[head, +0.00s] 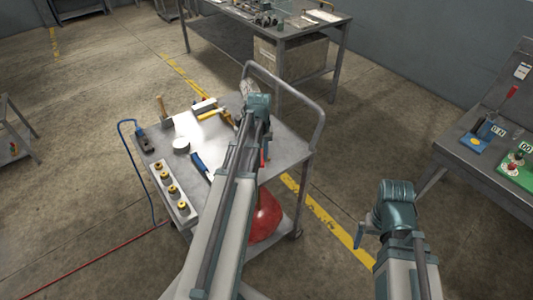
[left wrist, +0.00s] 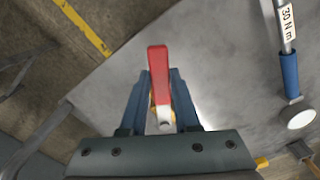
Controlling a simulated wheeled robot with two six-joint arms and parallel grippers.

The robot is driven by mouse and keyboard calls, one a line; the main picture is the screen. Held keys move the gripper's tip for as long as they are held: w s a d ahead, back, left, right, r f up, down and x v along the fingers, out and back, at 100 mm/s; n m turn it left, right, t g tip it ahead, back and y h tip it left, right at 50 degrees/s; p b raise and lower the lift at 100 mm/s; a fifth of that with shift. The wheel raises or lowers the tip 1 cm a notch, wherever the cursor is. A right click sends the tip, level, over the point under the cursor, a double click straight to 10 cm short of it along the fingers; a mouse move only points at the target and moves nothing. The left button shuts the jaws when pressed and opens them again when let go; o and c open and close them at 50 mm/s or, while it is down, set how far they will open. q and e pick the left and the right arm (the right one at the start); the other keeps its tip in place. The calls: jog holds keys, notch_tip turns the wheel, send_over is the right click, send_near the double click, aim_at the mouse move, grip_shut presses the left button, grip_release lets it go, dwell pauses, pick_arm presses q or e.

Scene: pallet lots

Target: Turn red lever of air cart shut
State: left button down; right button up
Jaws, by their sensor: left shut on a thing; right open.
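The air cart (head: 288,143) stands in the middle of the head view, with a grey metal top and a round red tank (head: 266,216) below. The red lever (left wrist: 158,75) shows in the left wrist view, between the blue-grey fingers of my left gripper (left wrist: 160,98), which is shut on it. A pale metal end of the lever and a bit of brass show between the fingers. In the head view my left arm reaches over the cart and hides most of the lever and its valve. My right gripper (head: 364,236) is open and empty, right of the cart above the floor.
The cart top carries a hammer (head: 213,115), a blue-handled tool (head: 200,161), a white round piece (head: 181,145) and a strip of brass fittings (head: 172,189). A blue hose (head: 128,165) hangs at its left. A workbench (head: 470,155) stands at right, another table (head: 330,22) behind.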

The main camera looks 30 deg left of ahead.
pick_arm(q)
jog(key=a+m, duration=0.1)
jog(key=s+a+m, duration=0.1)
jog(key=shift+m, duration=0.4)
jog(key=a+m, duration=0.2)
jog(key=shift+s+m, duration=0.35)
jog(key=shift+m, duration=0.05)
jog(key=a+m, duration=0.2)
jog(key=m, duration=0.1)
jog(key=shift+a, duration=0.3)
jog(key=shift+w+a+m, duration=0.15)
jog(key=shift+a+m, duration=0.4)
jog(key=shift+m, duration=0.25)
jog(key=shift+w+a+m, duration=0.15)
jog(key=shift+a+m, duration=0.4)
jog(key=shift+m, duration=0.25)
jog(key=c, duration=0.6)
grip_release()
jog(key=shift+c, duration=0.2)
jog(key=shift+r, duration=0.1)
